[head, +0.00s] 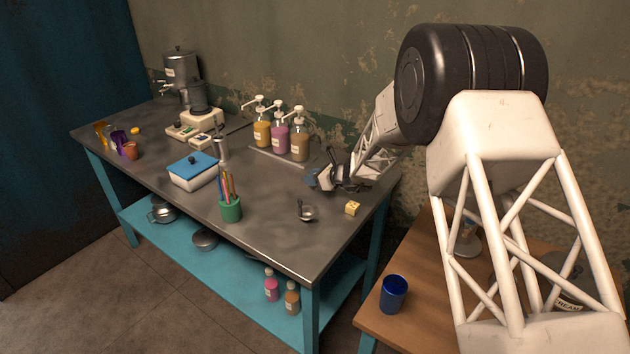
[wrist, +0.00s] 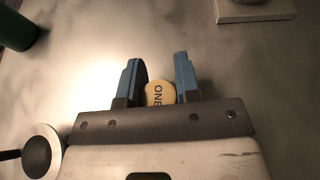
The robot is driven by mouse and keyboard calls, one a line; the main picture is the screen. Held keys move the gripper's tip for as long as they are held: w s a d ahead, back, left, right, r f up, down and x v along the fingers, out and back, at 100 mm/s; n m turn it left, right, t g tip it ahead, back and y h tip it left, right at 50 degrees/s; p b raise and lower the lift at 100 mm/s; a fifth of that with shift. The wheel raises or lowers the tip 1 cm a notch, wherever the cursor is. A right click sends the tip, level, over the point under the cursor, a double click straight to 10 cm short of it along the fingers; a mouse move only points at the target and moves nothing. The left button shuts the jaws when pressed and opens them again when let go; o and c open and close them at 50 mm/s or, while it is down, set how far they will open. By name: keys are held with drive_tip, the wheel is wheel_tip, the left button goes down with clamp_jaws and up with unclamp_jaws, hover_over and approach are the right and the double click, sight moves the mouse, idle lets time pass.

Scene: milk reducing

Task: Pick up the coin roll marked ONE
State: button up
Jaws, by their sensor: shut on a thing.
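The coin roll marked ONE (wrist: 160,93) shows its round tan end, with dark lettering, between the blue fingers in the wrist view. My gripper (wrist: 160,80) is shut on it, and the roll sits deep between the fingers near the palm. In the head view my gripper (head: 315,179) is low over the right back part of the metal table, in front of the pump bottles. The roll cannot be made out there; the gripper hides it. I cannot tell whether the roll touches the table.
Pump bottles (head: 280,138) stand on a tray behind. A small yellow block (head: 352,208) and a small metal cup with a dark handle (head: 307,212) are nearby. A green pencil cup (head: 231,210) and a blue-lidded box (head: 193,175) stand further left. The table's front right is clear.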

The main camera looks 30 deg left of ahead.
drive_tip(key=shift+r, duration=0.75)
wheel_tip(320, 180, up, 2)
drive_tip(key=shift+r, duration=0.1)
drive_tip(key=s+d, duration=0.3)
drive_tip(key=s+d+r, duration=0.1)
drive_tip(key=s+d, duration=0.7)
drive_tip(key=shift+s+d+r, duration=0.15)
drive_tip(key=shift+d, duration=0.15)
